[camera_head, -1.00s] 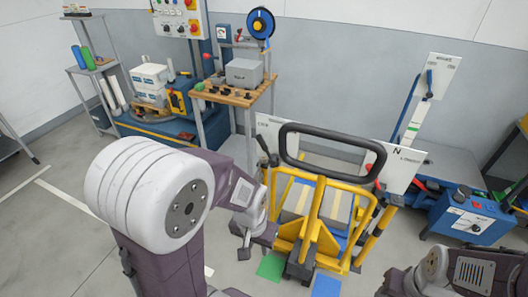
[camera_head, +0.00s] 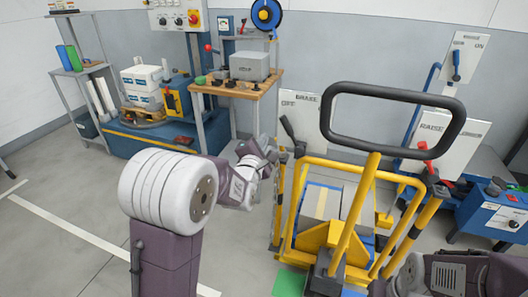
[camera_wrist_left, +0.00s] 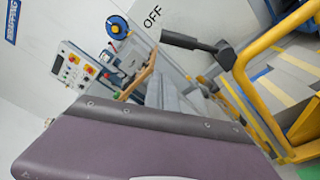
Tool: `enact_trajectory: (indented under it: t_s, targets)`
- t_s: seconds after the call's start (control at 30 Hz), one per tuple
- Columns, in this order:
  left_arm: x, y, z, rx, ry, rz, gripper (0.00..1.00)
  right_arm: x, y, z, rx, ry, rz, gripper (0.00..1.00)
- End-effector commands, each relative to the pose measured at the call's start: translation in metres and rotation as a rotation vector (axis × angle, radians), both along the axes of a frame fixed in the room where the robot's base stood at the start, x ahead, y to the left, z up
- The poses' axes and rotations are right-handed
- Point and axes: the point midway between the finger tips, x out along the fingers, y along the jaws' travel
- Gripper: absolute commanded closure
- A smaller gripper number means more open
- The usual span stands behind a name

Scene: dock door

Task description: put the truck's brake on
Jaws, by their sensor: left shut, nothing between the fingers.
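The yellow truck (camera_head: 345,240) stands right of centre in the head view, with a black loop handle (camera_head: 455,118) on top. At its left is a white brake plate (camera_head: 312,104) marked OFF and BRAKE. A black brake lever (camera_head: 288,127) stands in front of the plate, its knob leaning left toward OFF. In the left wrist view the lever (camera_wrist_left: 190,42) lies near the OFF lettering. My left gripper (camera_head: 278,156) is shut and empty, just below and left of the lever; I cannot tell whether it touches. My right gripper is not in view.
A second white plate (camera_head: 439,135) marked RAISE, with a red lever (camera_head: 438,149), is at the truck's right. A wooden-topped bench (camera_head: 235,90) stands behind left. A blue machine (camera_head: 492,218) stands at right. A green floor patch (camera_head: 289,284) lies by the truck; the floor at left is clear.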

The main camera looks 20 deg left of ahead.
Motion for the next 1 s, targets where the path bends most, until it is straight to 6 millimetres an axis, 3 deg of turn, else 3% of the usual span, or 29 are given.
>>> enact_trajectory:
  t_s: [0.03,0.1,0.57,0.67,1.0]
  targets:
    - [0.000,0.000,-0.020,0.000,0.007,0.000,1.00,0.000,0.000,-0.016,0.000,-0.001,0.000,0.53]
    - [0.000,0.001,-0.027,0.001,0.013,0.002,1.00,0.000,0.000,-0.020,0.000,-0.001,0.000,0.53]
    - [0.005,0.002,-0.027,0.003,0.016,0.002,1.00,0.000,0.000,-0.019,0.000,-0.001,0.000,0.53]
    - [0.018,0.003,-0.027,0.003,0.014,0.002,1.00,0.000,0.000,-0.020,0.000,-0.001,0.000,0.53]
    - [0.091,0.009,-0.034,0.003,0.015,0.002,1.00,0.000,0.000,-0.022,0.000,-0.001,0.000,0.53]
